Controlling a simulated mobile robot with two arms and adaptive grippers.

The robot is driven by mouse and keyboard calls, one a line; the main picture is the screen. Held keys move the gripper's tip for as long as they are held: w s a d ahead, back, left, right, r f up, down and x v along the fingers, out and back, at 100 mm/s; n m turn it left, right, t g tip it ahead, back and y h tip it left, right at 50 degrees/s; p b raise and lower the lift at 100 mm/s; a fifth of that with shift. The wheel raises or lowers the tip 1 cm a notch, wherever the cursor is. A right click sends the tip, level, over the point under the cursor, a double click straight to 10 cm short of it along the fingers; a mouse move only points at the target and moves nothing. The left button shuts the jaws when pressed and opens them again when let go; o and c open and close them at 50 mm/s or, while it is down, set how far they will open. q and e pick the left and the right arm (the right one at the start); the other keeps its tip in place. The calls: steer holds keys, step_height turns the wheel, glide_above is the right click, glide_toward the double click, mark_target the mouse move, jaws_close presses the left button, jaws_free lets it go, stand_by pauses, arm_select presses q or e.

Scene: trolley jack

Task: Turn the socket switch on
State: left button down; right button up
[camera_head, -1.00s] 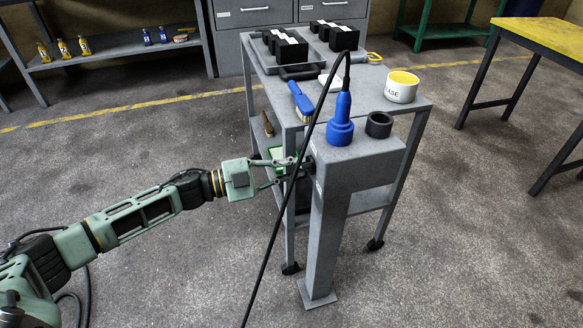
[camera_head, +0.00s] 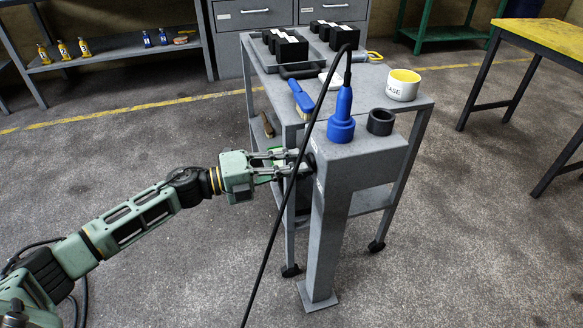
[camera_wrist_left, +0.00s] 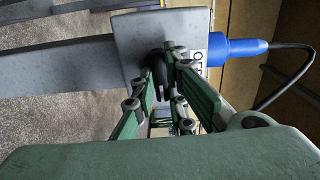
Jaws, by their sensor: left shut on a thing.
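The socket switch is a black knob on the left side of the grey post (camera_head: 330,230). It shows in the left wrist view (camera_wrist_left: 158,70), near a white label (camera_wrist_left: 197,62) that seems to read OFF. My left gripper (camera_head: 298,163) reaches the post from the left, and its fingers are shut on the knob. In the left wrist view the fingers (camera_wrist_left: 160,85) sit on either side of it. The head view mostly hides the knob behind the fingers. A blue plug (camera_head: 341,120) stands upright in the post's top, with a black cable. My right gripper is not in view.
A black ring (camera_head: 380,122) is on the post's top. Behind stands a grey trolley (camera_head: 345,90) with a white tub (camera_head: 403,86), a blue-handled brush (camera_head: 301,99) and black blocks (camera_head: 290,46). The cable (camera_head: 275,225) hangs close in front of the gripper. Floor to the left is clear.

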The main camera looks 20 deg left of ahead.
arm_select(q)
steer(key=shift+m, duration=0.3)
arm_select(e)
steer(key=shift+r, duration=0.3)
arm_select(q)
steer(key=shift+f, duration=0.1)
steer(key=c, duration=1.8)
jaws_free()
steer(key=shift+o, duration=0.2)
steer(key=shift+a, duration=0.1)
steer(key=v, duration=1.2)
